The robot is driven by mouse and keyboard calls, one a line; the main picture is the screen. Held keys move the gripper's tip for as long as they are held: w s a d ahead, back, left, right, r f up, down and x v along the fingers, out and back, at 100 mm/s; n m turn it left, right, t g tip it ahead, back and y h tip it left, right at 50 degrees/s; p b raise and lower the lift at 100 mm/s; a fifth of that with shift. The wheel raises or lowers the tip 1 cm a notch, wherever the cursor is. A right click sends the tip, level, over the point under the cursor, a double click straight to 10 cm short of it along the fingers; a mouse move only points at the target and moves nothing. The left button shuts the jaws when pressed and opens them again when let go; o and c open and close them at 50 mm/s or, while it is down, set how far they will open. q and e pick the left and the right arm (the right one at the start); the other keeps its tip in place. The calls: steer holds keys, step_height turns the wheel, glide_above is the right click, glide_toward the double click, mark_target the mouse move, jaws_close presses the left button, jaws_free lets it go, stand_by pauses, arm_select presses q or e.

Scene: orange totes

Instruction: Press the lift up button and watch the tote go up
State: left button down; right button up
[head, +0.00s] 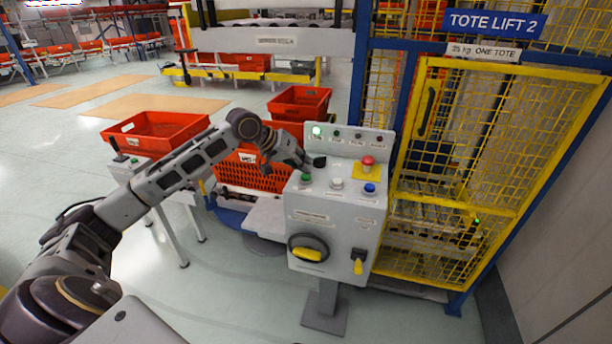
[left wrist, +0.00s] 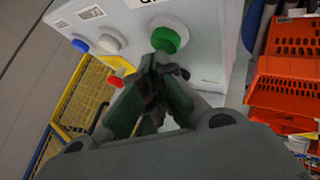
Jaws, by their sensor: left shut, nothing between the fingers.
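A grey control box (head: 330,215) on a post stands in front of the tote lift. Its sloped top has a green button (head: 306,178), a white button (head: 337,183), a blue button (head: 369,188) and a red mushroom button (head: 367,160) on yellow. My left gripper (head: 304,167) is shut and empty, with its tips just beside the green button. In the left wrist view the fingertips (left wrist: 160,62) overlap the lower edge of the green button (left wrist: 171,35); I cannot tell whether they touch. My right gripper is out of view. No tote is clearly visible inside the lift.
A yellow mesh door (head: 460,170) in a blue frame closes the lift, with rollers (head: 425,228) behind it. Orange totes (head: 158,132) stand left of and behind the box. A green lamp (head: 317,131) glows on the upright back panel. Open floor lies at left.

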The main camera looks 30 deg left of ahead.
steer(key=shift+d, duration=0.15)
arm_select(q)
steer(key=shift+f, duration=0.1)
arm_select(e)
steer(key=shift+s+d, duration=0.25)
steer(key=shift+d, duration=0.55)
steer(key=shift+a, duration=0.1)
